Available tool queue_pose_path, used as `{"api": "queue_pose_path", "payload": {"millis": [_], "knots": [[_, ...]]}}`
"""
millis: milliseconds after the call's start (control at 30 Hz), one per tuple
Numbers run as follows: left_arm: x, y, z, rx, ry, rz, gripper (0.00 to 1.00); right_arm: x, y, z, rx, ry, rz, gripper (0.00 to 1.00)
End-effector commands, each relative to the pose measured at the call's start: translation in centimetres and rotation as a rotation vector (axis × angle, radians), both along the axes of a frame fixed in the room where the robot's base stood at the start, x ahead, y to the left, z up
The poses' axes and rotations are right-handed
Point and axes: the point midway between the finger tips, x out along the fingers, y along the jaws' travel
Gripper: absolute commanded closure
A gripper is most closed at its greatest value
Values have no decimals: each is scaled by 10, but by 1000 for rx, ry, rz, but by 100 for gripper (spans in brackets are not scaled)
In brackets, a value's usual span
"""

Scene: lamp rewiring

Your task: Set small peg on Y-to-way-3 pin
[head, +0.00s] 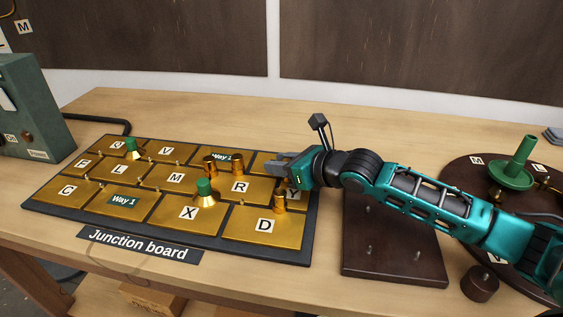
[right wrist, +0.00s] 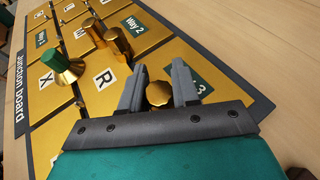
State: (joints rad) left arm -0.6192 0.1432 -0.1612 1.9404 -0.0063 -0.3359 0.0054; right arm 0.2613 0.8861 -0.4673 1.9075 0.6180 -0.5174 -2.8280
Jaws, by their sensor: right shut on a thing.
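My right gripper (head: 281,164) is at the right back part of the junction board, above the plates near the Y label. In the right wrist view the gripper (right wrist: 158,92) is shut on a small brass peg (right wrist: 158,95), whose faceted top shows between the fingers. The fingers hide the held peg in the head view. I cannot tell whether it sits on a pin. My left gripper is not in view.
On the junction board (head: 310,250) stand two brass pegs (head: 237,163) above R, another (head: 280,201) between R, D and Y, and green-topped pegs (head: 204,190). A dark pin block (head: 385,268) and round base (head: 465,170) lie to the right.

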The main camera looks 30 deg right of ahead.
Motion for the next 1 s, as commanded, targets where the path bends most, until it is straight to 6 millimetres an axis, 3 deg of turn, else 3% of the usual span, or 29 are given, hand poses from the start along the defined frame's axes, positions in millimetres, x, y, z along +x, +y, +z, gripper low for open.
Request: {"api": "queue_pose_path", "payload": {"millis": [167,200,467,800,1000], "knots": [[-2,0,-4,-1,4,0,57,0,0,-4,0,0,-1,99],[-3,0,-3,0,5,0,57,0,0,-3,0,0,-1,66],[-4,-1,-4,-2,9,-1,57,0,0,-3,-1,-1,-1,41],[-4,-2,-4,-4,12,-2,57,0,-1,-3,-2,0,-1,40],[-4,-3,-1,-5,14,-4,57,-22,-10,6,-8,1,2,40]]}}
